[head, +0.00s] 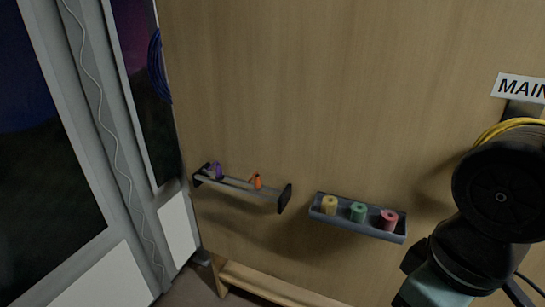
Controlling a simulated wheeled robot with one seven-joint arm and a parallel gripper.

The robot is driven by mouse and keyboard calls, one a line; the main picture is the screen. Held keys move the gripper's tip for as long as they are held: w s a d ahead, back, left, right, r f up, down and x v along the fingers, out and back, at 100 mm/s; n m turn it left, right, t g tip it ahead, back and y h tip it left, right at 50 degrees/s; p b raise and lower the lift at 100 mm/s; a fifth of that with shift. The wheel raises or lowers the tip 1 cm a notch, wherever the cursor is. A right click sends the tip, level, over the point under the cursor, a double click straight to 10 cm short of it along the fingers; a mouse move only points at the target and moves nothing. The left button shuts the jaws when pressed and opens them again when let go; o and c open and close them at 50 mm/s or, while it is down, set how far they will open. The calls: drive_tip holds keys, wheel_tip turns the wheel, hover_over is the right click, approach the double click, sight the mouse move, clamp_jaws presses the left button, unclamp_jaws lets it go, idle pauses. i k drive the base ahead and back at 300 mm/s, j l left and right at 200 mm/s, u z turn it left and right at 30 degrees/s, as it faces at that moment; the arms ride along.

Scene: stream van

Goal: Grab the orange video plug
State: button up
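The orange video plug (256,182) is small and sits at the small wall rack (234,184) on the wooden wall, left of the picture's middle. A purple plug (217,170) is on the same rack, farther left, with a small greyish piece beside it. How the plugs are held there is too small to tell. Part of my arm shows large at the right edge, well apart from the rack. My gripper's fingers are not in view.
A grey tray (316,211) with yellow, green and pink rolls is on the wall right of the rack. A yellow cable coil (492,130) hangs behind my arm under a "MAIN" sign (520,88). A blue coil (157,66) hangs upper left. A wooden ledge (262,280) runs below.

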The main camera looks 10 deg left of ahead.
sight(258, 186)
drive_tip(key=j+z, duration=0.25)
drive_tip(key=j, duration=0.4)
drive_tip(key=j+z, duration=0.3)
drive_tip(key=j, duration=0.4)
drive_tip(key=j+z, duration=0.25)
drive_tip(key=j, duration=0.45)
drive_tip(key=k+j+z, duration=0.25)
drive_tip(key=j, duration=0.35)
drive_tip(key=i+j, duration=0.05)
drive_tip(key=i, duration=0.05)
